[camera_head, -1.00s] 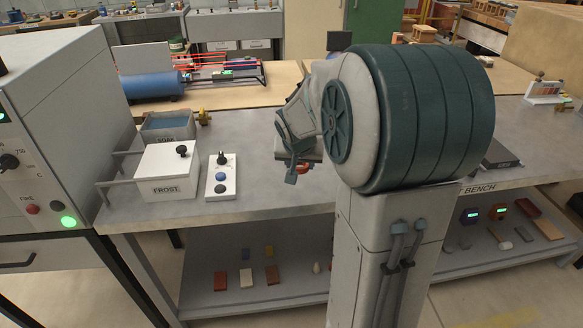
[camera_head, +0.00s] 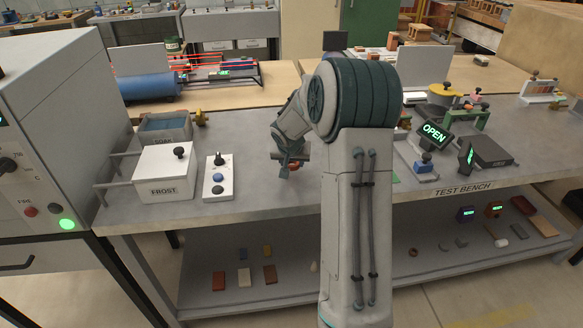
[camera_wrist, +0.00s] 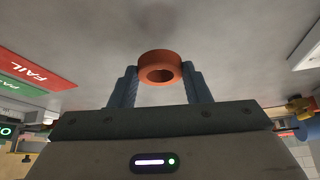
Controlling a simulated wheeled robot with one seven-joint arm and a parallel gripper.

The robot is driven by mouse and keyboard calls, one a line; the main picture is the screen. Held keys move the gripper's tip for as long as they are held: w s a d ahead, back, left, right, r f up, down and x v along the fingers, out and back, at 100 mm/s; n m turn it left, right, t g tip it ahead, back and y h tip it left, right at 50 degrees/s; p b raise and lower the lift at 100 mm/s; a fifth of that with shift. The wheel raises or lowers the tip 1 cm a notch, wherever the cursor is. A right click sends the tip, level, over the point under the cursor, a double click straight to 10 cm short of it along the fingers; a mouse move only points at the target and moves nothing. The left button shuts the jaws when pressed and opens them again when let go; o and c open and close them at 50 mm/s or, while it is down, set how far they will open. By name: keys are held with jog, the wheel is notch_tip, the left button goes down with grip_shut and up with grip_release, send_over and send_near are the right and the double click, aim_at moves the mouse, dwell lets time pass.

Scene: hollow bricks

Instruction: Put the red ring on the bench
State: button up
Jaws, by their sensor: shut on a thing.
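The red ring (camera_wrist: 160,66) is orange-red with a round hole and sits between the two fingertips of my gripper (camera_wrist: 159,84) in the wrist view. My gripper is shut on it. In the head view my gripper (camera_head: 290,160) is over the middle of the bench (camera_head: 250,148), to the right of the white button box, with a bit of the ring (camera_head: 294,166) showing below. The bench is a grey metal top labelled TEST BENCH. I cannot tell whether the ring touches the bench top. My arm hides the bench behind it.
A white FROST box (camera_head: 167,172), a SOAK tank (camera_head: 165,127) and a button box (camera_head: 219,178) stand on the bench's left part. An OPEN sign (camera_head: 434,133) and a dark flat block (camera_head: 487,150) are at right. A red FAIL panel (camera_wrist: 38,70) shows in the wrist view.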

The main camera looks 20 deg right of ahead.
aim_at(291, 166)
jog(key=shift+f, duration=1.3)
jog(key=shift+f, duration=0.1)
jog(key=shift+f+b, duration=0.15)
jog(key=shift+b, duration=0.15)
jog(key=o, duration=1)
jog(key=shift+r, duration=0.2)
